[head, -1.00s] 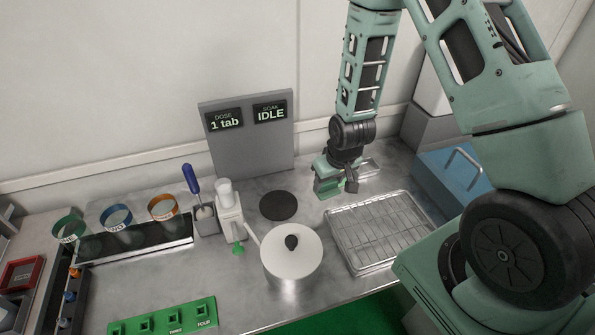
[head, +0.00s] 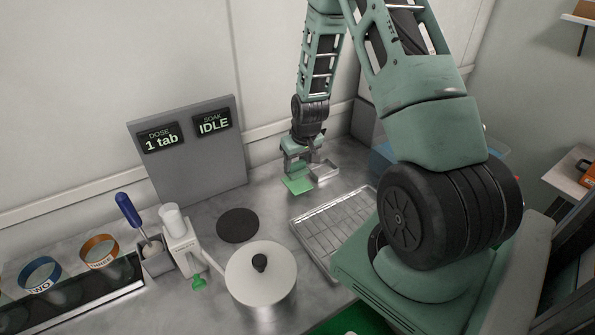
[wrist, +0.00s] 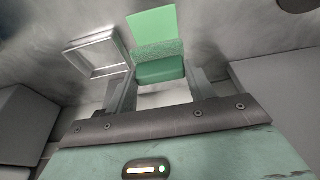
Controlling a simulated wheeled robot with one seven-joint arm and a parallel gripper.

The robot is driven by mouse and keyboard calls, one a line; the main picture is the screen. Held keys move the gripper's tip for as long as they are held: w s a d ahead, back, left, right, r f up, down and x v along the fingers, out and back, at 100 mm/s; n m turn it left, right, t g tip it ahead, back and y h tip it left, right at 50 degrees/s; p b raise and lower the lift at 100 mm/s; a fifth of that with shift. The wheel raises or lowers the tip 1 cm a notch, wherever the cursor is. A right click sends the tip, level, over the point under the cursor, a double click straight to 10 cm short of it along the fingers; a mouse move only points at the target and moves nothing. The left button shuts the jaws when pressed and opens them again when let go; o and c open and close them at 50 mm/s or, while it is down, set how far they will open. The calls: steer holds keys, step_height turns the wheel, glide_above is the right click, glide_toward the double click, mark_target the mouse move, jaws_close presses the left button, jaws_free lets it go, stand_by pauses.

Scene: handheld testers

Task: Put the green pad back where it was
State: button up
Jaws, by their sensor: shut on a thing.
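My gripper (head: 300,168) is at the back of the metal counter, pointing down, shut on the green pad. In the wrist view the pad (wrist: 160,72) is a dark green block with a rough, textured face, between the two fingers (wrist: 160,88). A flat, lighter green rectangle (wrist: 153,25) shows just beyond it; in the head view a light green patch (head: 297,185) lies below the gripper. I cannot tell whether this is part of the pad or a separate patch, or whether the pad touches the counter. A small square metal tray (wrist: 97,56) is beside the pad.
A wire rack in a tray (head: 335,228) lies in front of the gripper. A black disc (head: 237,225) and a white-lidded pot (head: 262,275) stand to the left. A grey panel (head: 200,180) reads "DOSE 1 tab" and "SOAK IDLE". A blue box (head: 383,160) is partly hidden behind my arm.

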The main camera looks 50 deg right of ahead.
mark_target(298, 169)
steer(key=shift+f, duration=1.9)
steer(key=shift+f, duration=0.15)
steer(key=o, duration=0.9)
steer(key=shift+o, duration=0.2)
